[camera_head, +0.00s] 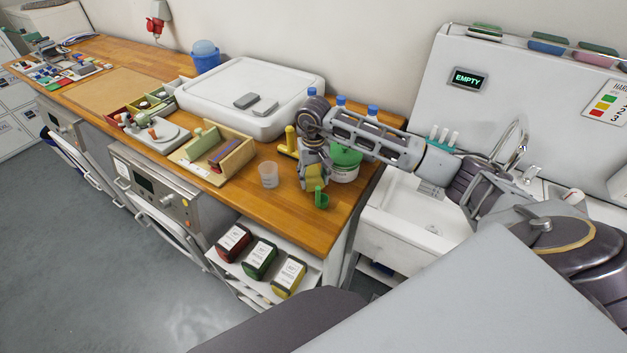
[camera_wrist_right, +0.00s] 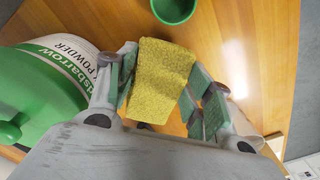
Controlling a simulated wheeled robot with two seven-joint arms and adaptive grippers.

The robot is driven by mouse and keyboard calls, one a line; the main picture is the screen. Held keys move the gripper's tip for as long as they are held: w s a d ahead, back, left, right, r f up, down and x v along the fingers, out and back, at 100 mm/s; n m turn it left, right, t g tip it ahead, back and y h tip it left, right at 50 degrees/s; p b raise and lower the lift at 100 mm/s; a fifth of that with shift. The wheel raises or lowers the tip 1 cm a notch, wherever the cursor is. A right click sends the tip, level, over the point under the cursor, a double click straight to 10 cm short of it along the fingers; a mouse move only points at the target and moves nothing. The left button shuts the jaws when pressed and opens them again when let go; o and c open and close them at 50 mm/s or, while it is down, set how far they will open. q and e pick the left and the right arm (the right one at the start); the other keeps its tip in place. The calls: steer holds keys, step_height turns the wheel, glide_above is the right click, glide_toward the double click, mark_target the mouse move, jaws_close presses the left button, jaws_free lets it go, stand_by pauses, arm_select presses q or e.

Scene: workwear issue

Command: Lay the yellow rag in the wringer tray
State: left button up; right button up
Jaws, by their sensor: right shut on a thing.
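The yellow rag (camera_wrist_right: 160,82) is a small, rough-textured yellow piece. My right gripper (camera_wrist_right: 161,88) is shut on it, with the green finger pads on either side. In the head view, the right gripper (camera_head: 314,178) hangs over the near right end of the wooden counter, with a bit of the yellow rag (camera_head: 316,171) showing between its fingers. I cannot tell for certain which thing is the wringer tray; a wooden tray with dividers (camera_head: 232,158) stands on the counter left of the gripper. My left gripper is not in view.
A green-lidded powder tub (camera_head: 346,158) stands close behind the right gripper, and a small green cup (camera_head: 321,199) in front. A clear cup (camera_head: 268,174) and yellow T-shaped piece (camera_head: 290,143) are to the left. A big white tray (camera_head: 225,85) lies farther back. A sink (camera_head: 410,215) is at right.

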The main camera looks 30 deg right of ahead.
mark_target(313, 178)
step_height(313, 178, down, 2)
steer(key=shift+f, duration=0.1)
steer(key=shift+f, duration=0.1)
stand_by(0.3)
steer(key=o, duration=1)
steer(key=shift+o, duration=0.2)
steer(key=shift+r, duration=0.25)
step_height(313, 178, up, 12)
steer(key=b, duration=0.2)
steer(key=shift+f, duration=0.15)
